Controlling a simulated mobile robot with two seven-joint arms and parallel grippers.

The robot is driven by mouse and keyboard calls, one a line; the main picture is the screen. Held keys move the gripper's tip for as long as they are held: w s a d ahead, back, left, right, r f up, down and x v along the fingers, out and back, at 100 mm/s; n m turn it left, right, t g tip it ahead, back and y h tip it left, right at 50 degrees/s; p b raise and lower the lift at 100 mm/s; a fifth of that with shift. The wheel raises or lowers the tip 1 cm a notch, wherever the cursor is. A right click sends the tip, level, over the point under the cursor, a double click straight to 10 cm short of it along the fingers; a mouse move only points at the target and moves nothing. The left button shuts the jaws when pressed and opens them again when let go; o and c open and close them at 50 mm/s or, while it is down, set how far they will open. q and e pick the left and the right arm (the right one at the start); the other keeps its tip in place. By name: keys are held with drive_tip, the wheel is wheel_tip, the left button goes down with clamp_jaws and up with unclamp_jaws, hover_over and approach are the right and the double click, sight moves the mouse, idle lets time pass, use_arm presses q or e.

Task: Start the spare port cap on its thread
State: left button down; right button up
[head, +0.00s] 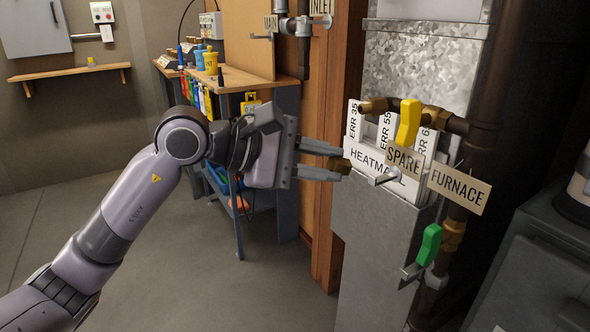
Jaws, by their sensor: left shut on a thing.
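My left gripper (334,162) reaches in from the left. Its fingers are shut on a small brass cap (341,166), held in front of the white HEATMASTER panel. The spare port (366,107) is the brass left end of a short horizontal pipe, above and to the right of the cap. The cap is apart from the port. A yellow valve handle (408,122) and a SPARE tag (404,162) hang on that pipe. The cap's thread is not visible. My right gripper is not in view.
A FURNACE tag (458,190) hangs on the vertical pipe (484,122), with a green valve handle (429,244) below. The grey furnace cabinet (375,250) stands beneath the panel. A workbench (240,78) with cups and tools is behind my left arm. The floor at lower left is clear.

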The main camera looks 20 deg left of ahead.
sight(362, 108)
use_arm(q)
drive_tip(key=s+a+r+n+t+h+b, duration=0.1)
drive_tip(key=s+a+r+t+b, duration=0.1)
drive_tip(key=s+r+t+b, duration=0.2)
wheel_tip(362, 108, up, 3)
drive_tip(key=s+b, duration=0.1)
drive_tip(key=b, duration=0.2)
drive_tip(key=shift+a+r+t+h, duration=0.2)
drive_tip(key=shift+t+h, duration=0.2)
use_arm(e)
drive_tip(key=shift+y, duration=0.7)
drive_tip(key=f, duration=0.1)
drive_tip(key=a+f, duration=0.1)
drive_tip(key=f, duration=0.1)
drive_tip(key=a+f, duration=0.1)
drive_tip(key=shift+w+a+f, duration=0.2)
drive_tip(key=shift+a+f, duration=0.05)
use_arm(q)
drive_tip(key=x, duration=0.5)
drive_tip(key=shift+w+a+f+p, duration=0.15)
drive_tip(key=shift+f+p, duration=0.05)
drive_tip(key=shift+p, duration=0.15)
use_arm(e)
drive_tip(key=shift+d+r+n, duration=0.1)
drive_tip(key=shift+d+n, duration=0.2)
use_arm(q)
drive_tip(key=shift+b, duration=0.35)
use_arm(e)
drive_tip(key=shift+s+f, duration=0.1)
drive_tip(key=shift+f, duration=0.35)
